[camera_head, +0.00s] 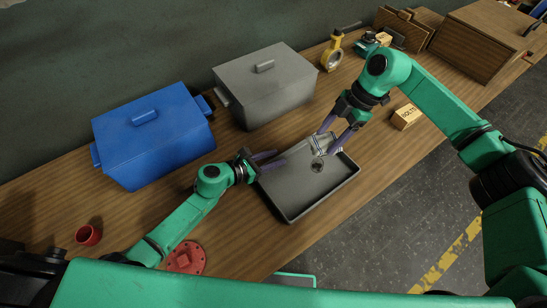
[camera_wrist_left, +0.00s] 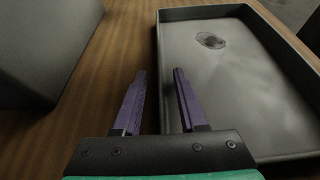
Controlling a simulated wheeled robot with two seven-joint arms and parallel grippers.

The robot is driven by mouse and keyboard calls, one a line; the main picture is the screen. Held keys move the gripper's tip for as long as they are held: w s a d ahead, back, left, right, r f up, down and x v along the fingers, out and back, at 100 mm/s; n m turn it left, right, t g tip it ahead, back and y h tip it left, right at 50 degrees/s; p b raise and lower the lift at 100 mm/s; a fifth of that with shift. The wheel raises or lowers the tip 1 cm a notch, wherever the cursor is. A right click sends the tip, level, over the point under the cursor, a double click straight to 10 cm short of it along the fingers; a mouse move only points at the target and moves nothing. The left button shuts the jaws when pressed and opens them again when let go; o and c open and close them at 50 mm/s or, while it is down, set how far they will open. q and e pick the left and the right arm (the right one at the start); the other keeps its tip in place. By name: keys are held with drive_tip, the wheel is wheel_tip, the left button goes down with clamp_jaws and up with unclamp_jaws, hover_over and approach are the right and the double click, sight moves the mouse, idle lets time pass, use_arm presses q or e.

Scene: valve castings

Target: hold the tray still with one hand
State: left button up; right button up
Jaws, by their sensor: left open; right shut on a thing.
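The grey tray (camera_head: 290,216) lies on the wooden bench, in front of the grey lidded box. It also shows in the left wrist view (camera_wrist_left: 265,125). My left gripper (camera_head: 275,160) is open at the tray's left rim. In the left wrist view its two purple fingers (camera_wrist_left: 158,85) appear on either side of the tray's near-side wall; I cannot tell whether they touch it. My right gripper (camera_head: 325,144) is shut on a small shiny, greyish part (camera_head: 319,142) over the tray's far end. A dark round patch (camera_head: 317,166) shows on the tray floor below it.
A blue lidded box (camera_head: 150,145) and a grey lidded box (camera_head: 262,92) stand along the wall. A red cup (camera_head: 87,235) and a red flange (camera_head: 187,258) are at the left. A small labelled box (camera_head: 405,117) and a yellow part (camera_head: 332,55) stand to the right.

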use_arm(q)
drive_tip(key=shift+c, duration=0.3)
clamp_jaws()
idle(2.0)
